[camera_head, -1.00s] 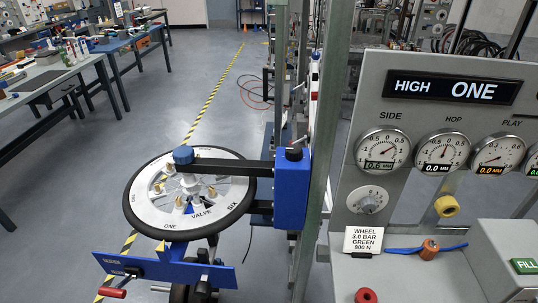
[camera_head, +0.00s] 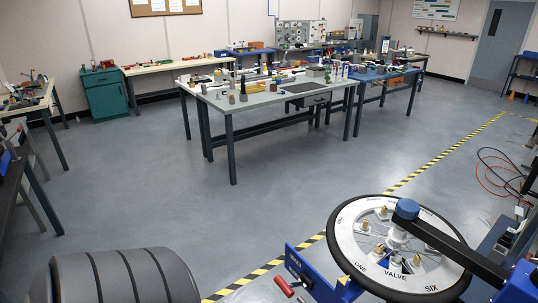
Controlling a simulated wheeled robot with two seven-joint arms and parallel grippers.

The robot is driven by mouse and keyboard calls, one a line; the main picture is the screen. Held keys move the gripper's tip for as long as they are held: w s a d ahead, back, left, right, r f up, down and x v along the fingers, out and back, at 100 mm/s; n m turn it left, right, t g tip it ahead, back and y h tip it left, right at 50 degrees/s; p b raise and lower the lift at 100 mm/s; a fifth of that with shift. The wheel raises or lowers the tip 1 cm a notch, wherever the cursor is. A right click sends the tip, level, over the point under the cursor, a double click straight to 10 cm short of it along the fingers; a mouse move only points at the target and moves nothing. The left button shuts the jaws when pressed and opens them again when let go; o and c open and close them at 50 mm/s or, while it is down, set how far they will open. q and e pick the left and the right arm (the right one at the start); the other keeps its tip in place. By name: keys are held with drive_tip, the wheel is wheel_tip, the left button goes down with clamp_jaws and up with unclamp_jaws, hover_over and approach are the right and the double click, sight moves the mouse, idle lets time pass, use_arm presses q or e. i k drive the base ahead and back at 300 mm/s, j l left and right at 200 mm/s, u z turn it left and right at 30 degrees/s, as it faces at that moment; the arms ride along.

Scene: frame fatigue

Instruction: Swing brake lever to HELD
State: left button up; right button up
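A lever with a red grip (camera_head: 284,286) shows at the bottom of the view, beside a blue plate (camera_head: 305,270). It looks like the brake lever, but the lettering on the plate is too small to read, so I cannot tell its setting. A black-rimmed wheel (camera_head: 345,245) with a white lettered disc lies tilted just right of the plate. Neither of my grippers is in view.
A grey workbench (camera_head: 250,103) with several small items stands in the middle distance. Yellow-black floor tape (camera_head: 432,163) runs past the wheel. Open floor lies at left centre. A dark ribbed rounded shape fills the lower left; I cannot tell what it is.

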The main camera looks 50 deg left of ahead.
sight(286, 287)
drive_tip(key=j+u, duration=0.1)
drive_tip(key=u, duration=0.8)
drive_tip(key=i+u, duration=0.1)
drive_tip(key=u, duration=0.4)
